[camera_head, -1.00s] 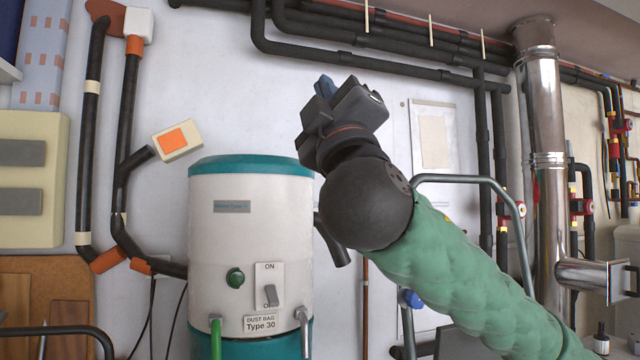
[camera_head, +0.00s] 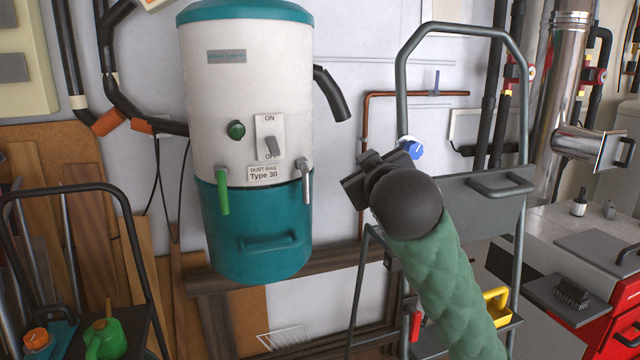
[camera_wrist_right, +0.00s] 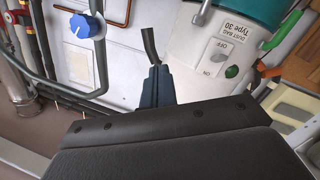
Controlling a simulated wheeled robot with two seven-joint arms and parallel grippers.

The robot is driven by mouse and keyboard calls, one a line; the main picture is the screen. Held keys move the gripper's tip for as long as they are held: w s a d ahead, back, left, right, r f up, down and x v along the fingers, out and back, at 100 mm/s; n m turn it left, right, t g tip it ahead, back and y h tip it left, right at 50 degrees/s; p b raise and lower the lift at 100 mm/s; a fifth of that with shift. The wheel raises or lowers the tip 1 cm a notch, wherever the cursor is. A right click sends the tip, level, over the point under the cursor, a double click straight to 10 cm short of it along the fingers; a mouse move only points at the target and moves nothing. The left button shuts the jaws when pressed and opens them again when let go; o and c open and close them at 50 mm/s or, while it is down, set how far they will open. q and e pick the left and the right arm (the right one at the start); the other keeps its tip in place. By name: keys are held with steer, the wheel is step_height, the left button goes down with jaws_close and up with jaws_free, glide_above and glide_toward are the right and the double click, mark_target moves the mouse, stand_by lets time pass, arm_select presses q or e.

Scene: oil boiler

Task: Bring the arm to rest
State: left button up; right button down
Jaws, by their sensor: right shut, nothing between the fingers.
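My right arm comes in from the lower right in the head view, in a green quilted sleeve. My right gripper (camera_head: 365,180) is in front of the wall, to the right of the dust collector, and is mostly hidden behind its own wrist. In the right wrist view its fingers (camera_wrist_right: 156,86) are together with nothing between them. The white and teal dust collector (camera_head: 246,120) has an ON/OFF switch (camera_head: 269,137) and a green button (camera_head: 236,130). My left gripper is not in view.
A grey metal cart frame (camera_head: 400,75) with a shelf stands behind my right arm. A blue knob (camera_head: 411,147) is close to the gripper. A red cabinet (camera_head: 612,330) is at the lower right. A green watering can (camera_head: 105,339) is at the lower left.

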steer(key=s+d+f+m+g, duration=0.1)
steer(key=s+d+f+g, duration=0.15)
steer(key=f, duration=1.05)
steer(key=s+d+f+m+g, duration=0.1)
steer(key=s+f+g, duration=0.25)
steer(key=f, duration=0.95)
steer(key=s+d+f+m+g, duration=0.1)
steer(key=s+d+f+g, duration=0.15)
steer(key=f, duration=0.95)
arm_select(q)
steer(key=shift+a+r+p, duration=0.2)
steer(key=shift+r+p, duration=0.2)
arm_select(e)
steer(key=s+f+m+g, duration=0.1)
steer(key=s+f+g, duration=0.5)
steer(key=s+f, duration=1.9)
steer(key=s, duration=0.4)
steer(key=shift+a+m, duration=0.2)
steer(key=shift+m, duration=0.2)
steer(key=shift+s, duration=0.1)
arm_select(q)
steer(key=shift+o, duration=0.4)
